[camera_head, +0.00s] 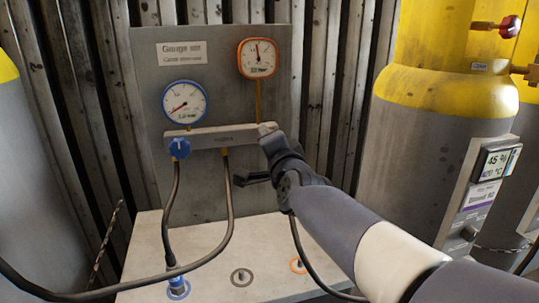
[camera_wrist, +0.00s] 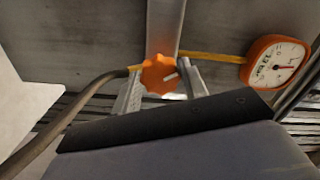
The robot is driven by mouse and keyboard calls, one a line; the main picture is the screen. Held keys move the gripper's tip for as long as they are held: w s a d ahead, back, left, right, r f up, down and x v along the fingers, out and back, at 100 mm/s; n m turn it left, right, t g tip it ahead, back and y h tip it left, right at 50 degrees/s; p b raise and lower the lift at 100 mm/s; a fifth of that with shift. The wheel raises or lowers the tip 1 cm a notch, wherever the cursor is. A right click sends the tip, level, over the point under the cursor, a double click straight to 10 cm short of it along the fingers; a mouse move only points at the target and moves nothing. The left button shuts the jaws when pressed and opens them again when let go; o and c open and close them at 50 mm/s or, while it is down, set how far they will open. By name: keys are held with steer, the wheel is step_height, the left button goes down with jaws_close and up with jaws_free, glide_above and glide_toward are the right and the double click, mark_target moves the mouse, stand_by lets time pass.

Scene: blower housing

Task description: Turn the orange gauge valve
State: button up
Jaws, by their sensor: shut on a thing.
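The orange gauge valve is a lobed knob with a pale pointer mark (camera_wrist: 158,72), seen in the wrist view on the grey manifold bar. My gripper (camera_wrist: 163,80) has one finger on each side of the knob and is shut on it. In the head view my gripper (camera_head: 268,130) reaches the right end of the manifold bar (camera_head: 222,137) and hides the orange valve. The orange-rimmed gauge (camera_head: 257,58) is above, with its needle pointing nearly straight up; it also shows at the right of the wrist view (camera_wrist: 275,62).
A blue-rimmed gauge (camera_head: 184,102) and a blue valve knob (camera_head: 179,148) are at the bar's left. Dark hoses (camera_head: 228,190) hang from the bar. Yellow-topped cylinders stand at right (camera_head: 430,130) and left (camera_head: 35,180). A pale shelf (camera_head: 205,250) with ringed ports lies below.

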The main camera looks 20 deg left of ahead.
steer(key=m+b, duration=0.2)
steer(key=m, duration=0.4)
steer(key=shift+m, duration=0.3)
steer(key=shift+r, duration=0.1)
stand_by(0.4)
steer(key=o, duration=1)
steer(key=shift+c, duration=0.2)
steer(key=v, duration=1)
steer(key=shift+s+p, duration=0.3)
steer(key=shift+s, duration=0.05)
